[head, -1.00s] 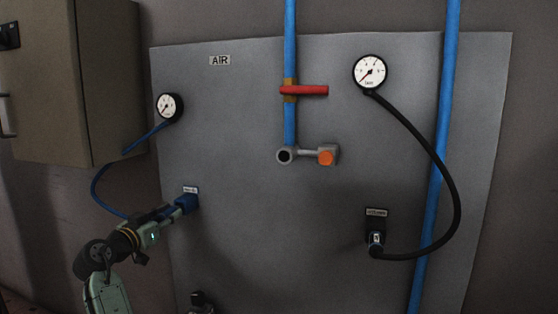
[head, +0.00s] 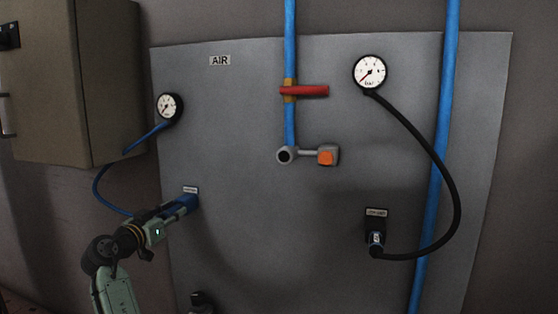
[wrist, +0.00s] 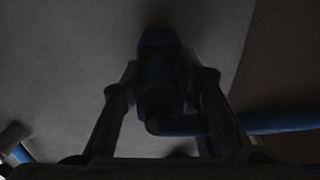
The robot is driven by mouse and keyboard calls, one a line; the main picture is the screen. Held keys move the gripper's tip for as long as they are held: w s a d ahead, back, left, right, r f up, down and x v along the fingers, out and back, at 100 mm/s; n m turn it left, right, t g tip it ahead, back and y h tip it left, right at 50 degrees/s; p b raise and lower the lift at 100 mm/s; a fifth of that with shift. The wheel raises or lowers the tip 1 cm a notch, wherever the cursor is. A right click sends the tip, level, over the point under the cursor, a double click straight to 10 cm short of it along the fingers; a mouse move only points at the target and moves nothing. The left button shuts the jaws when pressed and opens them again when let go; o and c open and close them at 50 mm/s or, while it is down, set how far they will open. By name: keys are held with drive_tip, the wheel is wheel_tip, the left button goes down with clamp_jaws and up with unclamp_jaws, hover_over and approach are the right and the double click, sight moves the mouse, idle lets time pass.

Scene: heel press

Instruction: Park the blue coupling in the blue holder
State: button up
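The blue holder (head: 191,199) is on the left of the grey panel, below a small label. My gripper (head: 179,208) is right in front of it. In the wrist view, my gripper (wrist: 165,83) has one finger on each side of the blue coupling (wrist: 160,98) and looks shut on it. The image is dark, so finger contact is hard to see. A blue hose (wrist: 270,124) leaves the coupling to the right. The coupling's front end points at the holder and seems at or in its mouth; how deep it sits is hidden.
A small gauge (head: 168,107) carries the blue hose. A grey cabinet (head: 105,85) hangs at the upper left. A red-handled valve (head: 306,91), an outlet with an orange button (head: 326,157), and a large gauge (head: 369,72) with a black hose (head: 448,170) are farther right. The central panel is clear.

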drive_tip(key=o, duration=0.4)
drive_tip(key=shift+c, duration=0.2)
